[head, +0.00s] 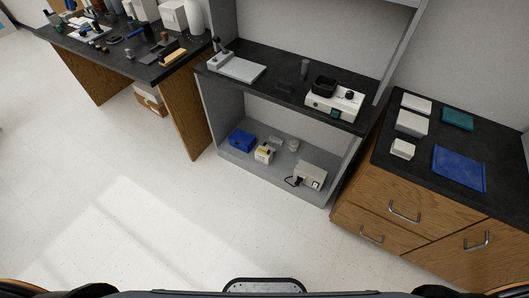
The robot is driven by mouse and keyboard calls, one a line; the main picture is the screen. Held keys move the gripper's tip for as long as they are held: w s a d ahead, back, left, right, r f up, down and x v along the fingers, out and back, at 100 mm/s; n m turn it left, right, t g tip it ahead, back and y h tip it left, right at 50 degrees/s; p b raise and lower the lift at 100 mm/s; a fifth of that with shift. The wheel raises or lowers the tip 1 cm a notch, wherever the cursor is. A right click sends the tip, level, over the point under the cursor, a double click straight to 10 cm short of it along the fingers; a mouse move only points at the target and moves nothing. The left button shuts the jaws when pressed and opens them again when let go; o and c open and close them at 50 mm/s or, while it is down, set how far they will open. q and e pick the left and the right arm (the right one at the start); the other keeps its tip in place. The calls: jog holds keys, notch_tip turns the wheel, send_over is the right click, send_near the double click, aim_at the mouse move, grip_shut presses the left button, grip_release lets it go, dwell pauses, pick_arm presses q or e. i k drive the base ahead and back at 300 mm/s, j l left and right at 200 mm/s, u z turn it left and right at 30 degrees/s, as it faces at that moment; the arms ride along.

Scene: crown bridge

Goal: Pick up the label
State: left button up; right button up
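I cannot make out a separate label in the head view. On the lower shelf stands a small white and yellow container (264,154) with dark marking on its front; the marking is too small to read. Neither of my grippers shows. Only dark parts of my own body are along the bottom edge.
A shelf unit (215,110) stands in the middle, with a blue box (241,140) and a beige device (310,177) low down. A cluttered bench (140,70) is at left. A wooden cabinet (450,225) with boxes and a blue packet (459,168) is at right. The floor (130,200) is clear.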

aim_at(263, 150)
jog(key=i+j, duration=0.65)
jog(key=j, duration=0.15)
jog(key=i+j, duration=0.6)
jog(key=j, duration=0.25)
